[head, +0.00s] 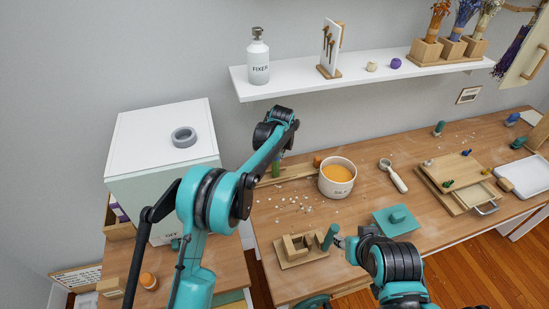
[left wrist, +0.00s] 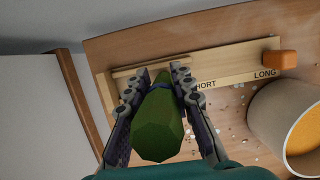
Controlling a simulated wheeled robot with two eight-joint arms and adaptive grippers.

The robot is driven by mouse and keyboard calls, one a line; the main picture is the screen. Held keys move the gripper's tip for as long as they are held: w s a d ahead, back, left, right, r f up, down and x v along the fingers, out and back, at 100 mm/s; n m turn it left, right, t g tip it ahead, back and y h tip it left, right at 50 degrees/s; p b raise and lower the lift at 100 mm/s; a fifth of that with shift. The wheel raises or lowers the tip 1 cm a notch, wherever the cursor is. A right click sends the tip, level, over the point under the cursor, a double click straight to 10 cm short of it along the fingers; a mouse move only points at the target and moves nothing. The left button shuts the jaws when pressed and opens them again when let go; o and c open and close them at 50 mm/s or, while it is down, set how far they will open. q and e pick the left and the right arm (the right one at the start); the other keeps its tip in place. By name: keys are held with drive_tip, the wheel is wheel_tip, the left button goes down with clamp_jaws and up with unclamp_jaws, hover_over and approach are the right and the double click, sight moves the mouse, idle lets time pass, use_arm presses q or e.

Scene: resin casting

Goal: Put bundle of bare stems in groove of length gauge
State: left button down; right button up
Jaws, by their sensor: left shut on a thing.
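The bundle of bare stems (left wrist: 160,120) is green with a dark blue band near its far end. My left gripper (left wrist: 158,82) is shut around it in the left wrist view. The length gauge (left wrist: 228,62) is a long pale wooden board marked SHORT and LONG; the bundle is in front of its left part, beyond SHORT. Whether the bundle touches the groove is hidden. In the head view the gauge (head: 299,171) lies at the back of the bench, with the green bundle (head: 276,169) at its left end. My right gripper (head: 341,241) is low at the front; its fingers are too small to judge.
An orange block (left wrist: 279,60) sits at the gauge's LONG end. A white pot of orange-yellow contents (head: 337,178) stands just right. A wooden block fixture (head: 301,250) and teal cylinder (head: 329,237) are in front. A white cabinet (head: 165,150) stands left; a shelf (head: 300,80) hangs above.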

use_arm(q)
drive_tip(key=c, duration=1.3)
unclamp_jaws()
drive_tip(key=shift+f, duration=0.15)
drive_tip(key=shift+r, duration=0.5)
drive_tip(key=s+d+r+p, duration=0.2)
drive_tip(key=s+d+p, duration=0.1)
drive_tip(key=s, duration=0.9)
drive_tip(key=shift+d, duration=0.5)
drive_tip(key=shift+s, duration=0.15)
